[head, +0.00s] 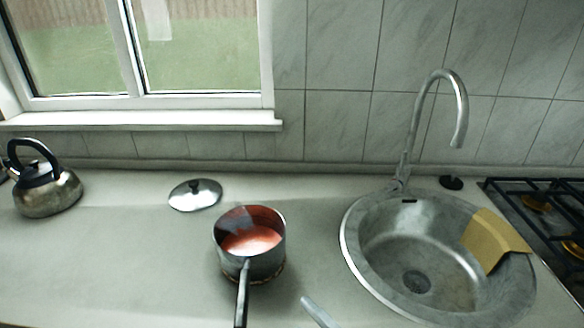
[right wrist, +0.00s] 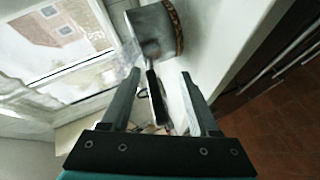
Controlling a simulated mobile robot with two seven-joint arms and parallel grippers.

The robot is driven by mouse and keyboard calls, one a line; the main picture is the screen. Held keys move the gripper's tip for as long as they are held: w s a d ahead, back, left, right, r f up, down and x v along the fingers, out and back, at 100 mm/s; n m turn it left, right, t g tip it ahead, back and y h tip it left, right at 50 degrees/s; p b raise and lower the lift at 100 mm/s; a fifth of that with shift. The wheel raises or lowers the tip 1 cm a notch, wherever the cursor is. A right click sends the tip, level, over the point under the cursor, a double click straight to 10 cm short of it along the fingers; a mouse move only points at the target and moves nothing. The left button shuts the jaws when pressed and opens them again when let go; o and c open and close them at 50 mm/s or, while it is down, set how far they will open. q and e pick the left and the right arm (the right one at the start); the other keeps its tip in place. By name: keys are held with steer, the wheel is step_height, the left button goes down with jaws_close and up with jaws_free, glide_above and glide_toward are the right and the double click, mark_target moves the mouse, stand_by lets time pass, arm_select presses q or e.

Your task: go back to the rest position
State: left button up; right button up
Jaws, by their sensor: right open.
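A saucepan (head: 266,264) with an orange-red inside or contents stands on the counter, its dark handle (head: 241,300) pointing to the front edge. A round metal lid (head: 195,195) lies on the counter behind it to the left. In the right wrist view my right gripper (right wrist: 160,74) is open, with the saucepan (right wrist: 150,32) beyond its fingertips. The saucepan's handle (right wrist: 155,88) shows in the gap between the fingers; the gripper is not closed on it. A pale grey finger-like tip (head: 318,312), probably of my right gripper, shows at the head view's bottom edge. My left gripper is out of view.
A kettle (head: 46,192) stands at the far left. A round sink (head: 352,262) with a tall tap (head: 412,130) is on the right, a yellow cloth or sponge (head: 497,240) over its rim. A gas hob (head: 540,215) is at the far right. The counter (head: 120,270) left of the saucepan is clear.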

steer(key=d+f+m+h, duration=0.1)
steer(key=m, duration=0.1)
steer(key=d+m+h, duration=0.1)
steer(key=d+m, duration=0.1)
steer(key=d+f+m+g+h, duration=0.1)
steer(key=m, duration=0.1)
steer(key=shift+w+d+f+h, duration=0.2)
steer(key=shift+d+f+h, duration=0.1)
steer(key=shift+d+f, duration=0.1)
steer(key=s+d+f+m+g+h, duration=0.2)
steer(key=s+d+f+m+g, duration=0.15)
steer(key=s+m, duration=0.25)
steer(key=s+d+f+m+g+h, duration=0.2)
steer(key=s+d+f+m+g, duration=0.1)
steer(key=s+d+m+g, duration=0.25)
step_height(320, 180, down, 23)
steer(key=s, duration=0.3)
steer(key=s+d+f+g, duration=0.1)
steer(key=s+d+f, duration=0.1)
steer(key=s+f, duration=1.1)
steer(key=shift+s+g, duration=0.3)
steer(key=shift+s, duration=0.35)
steer(key=shift+d+f, duration=0.1)
